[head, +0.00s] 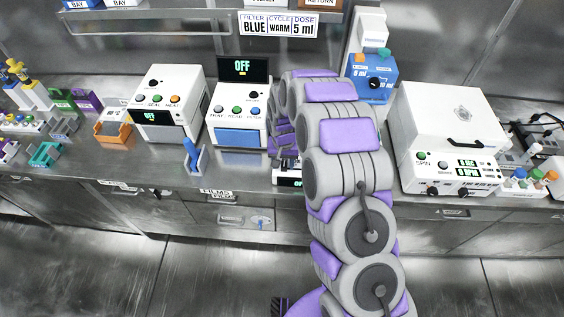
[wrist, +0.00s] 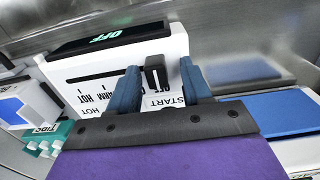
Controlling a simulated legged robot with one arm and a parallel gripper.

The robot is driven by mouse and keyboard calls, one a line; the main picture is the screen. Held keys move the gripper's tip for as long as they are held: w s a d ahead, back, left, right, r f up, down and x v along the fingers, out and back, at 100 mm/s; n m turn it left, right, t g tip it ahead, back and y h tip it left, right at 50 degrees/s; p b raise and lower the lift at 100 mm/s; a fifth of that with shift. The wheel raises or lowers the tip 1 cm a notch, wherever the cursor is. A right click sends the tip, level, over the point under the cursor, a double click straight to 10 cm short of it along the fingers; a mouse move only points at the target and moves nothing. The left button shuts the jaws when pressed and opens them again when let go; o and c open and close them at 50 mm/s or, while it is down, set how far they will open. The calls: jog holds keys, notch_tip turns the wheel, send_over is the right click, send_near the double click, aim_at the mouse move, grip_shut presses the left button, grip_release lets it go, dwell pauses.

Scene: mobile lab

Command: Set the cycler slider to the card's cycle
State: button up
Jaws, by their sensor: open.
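The card (head: 279,25) on the back wall reads FILTER BLUE, CYCLE WARM, DOSE 5 ml. The cycler (wrist: 62,70) is a white box in the wrist view, with a dark display reading OFF. Its dark slider knob (wrist: 155,72) stands at the OFF end of a slot. HOT and part of WARM show along the slot, and START is printed nearby. My gripper (wrist: 160,80) is open, with one blue finger on each side of the knob; I cannot tell if either touches it. In the head view my arm hides most of the cycler (head: 289,182).
A white reader (head: 239,128) with an OFF display stands left of my arm. A blue dispenser (head: 372,82) and a large white spinner (head: 445,115) stand to the right.

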jog(key=shift+d+r, duration=0.1)
jog(key=shift+d, duration=0.35)
jog(key=c, duration=0.3)
jog(key=shift+a, duration=0.45)
jog(key=c, duration=0.5)
grip_shut()
jog(key=shift+d, duration=0.2)
